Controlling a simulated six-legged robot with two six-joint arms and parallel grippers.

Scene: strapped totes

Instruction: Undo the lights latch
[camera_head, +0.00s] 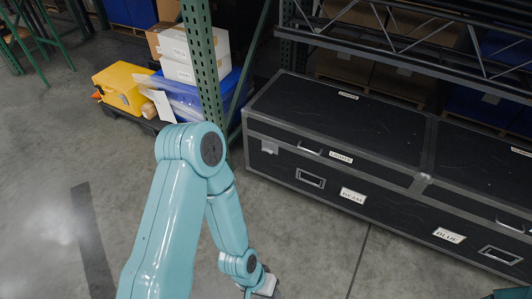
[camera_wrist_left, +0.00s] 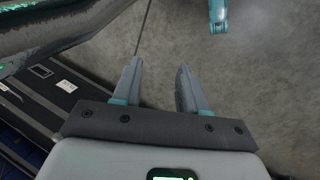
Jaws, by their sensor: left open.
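A long black case with grey metal edges stands at the right in the head view. Its left section (camera_head: 340,122) has a white LIGHTS label (camera_head: 341,157) on the front of the lid. A small silver plate (camera_head: 270,147), perhaps the latch, sits left of the label; a silver bar (camera_head: 309,148) is between them. I cannot tell whether it is fastened. My left gripper (camera_head: 268,286) is low in front of the case, apart from it, partly cut off by the frame. In the left wrist view the left gripper (camera_wrist_left: 158,68) is open and empty over floor.
BEAM (camera_head: 353,195) and BLUE (camera_head: 448,235) labels and recessed handles mark the case front. A green rack post (camera_head: 204,65) stands left of the case, beside a yellow box (camera_head: 124,87) and blue tote (camera_head: 186,95). Dark rack beams cross above. Concrete floor in front is clear.

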